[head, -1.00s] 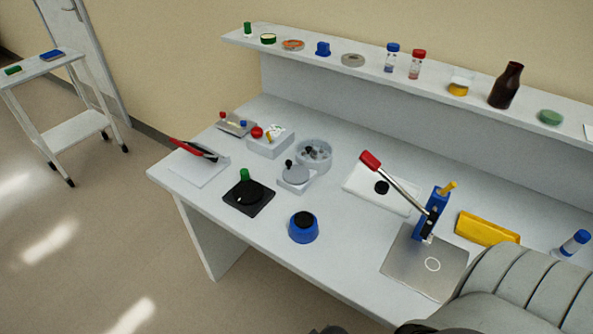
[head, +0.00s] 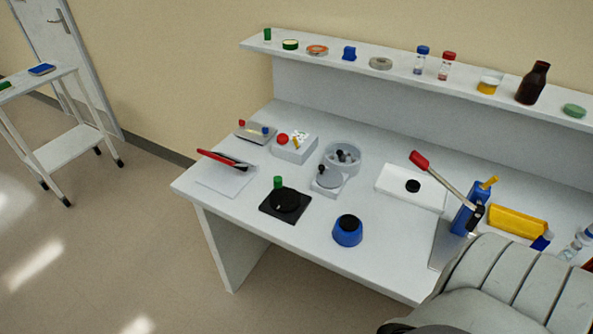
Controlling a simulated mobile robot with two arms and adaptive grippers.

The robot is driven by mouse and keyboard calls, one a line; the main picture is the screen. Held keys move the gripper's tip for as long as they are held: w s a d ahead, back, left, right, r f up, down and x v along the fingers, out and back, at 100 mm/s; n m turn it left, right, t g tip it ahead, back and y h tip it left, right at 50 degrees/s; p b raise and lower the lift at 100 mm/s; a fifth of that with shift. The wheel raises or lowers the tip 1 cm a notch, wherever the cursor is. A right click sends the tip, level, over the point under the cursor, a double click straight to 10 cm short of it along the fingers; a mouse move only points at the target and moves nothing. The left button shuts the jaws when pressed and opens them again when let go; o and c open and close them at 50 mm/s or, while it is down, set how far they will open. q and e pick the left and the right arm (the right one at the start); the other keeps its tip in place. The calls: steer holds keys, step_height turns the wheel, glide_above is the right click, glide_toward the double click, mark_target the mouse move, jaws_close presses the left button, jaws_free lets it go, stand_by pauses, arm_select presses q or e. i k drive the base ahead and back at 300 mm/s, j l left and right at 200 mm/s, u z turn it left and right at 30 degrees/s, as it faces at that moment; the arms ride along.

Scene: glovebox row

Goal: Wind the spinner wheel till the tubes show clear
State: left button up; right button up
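A small grey wheel (head: 328,178) with an upright black knob sits on a grey base toward the left of the bench. Directly behind it is a round grey bowl (head: 357,170) with several small items inside. They may be tubes; they are too small to tell whether they look clear. In front and to the left is a black dial (head: 286,199) on a square black base with a green knob behind it. Neither gripper shows in the head view, and nothing visible touches the wheel.
A blue round device (head: 348,235) stands near the bench's front edge. A red-handled lever press (head: 463,214) stands to the right. A grey ribbed form (head: 510,290) hides the right front of the bench. A shelf (head: 340,63) with several containers runs along the back.

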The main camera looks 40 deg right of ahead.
mark_target(329, 179)
steer(key=i+j+z, duration=0.15)
steer(key=j+z, duration=0.15)
steer(key=i+j+z, duration=0.1)
steer(key=j+z, duration=0.2)
steer(key=j, duration=0.2)
steer(key=i+j+z, duration=0.1)
steer(key=j+z, duration=0.3)
steer(key=z, duration=0.2)
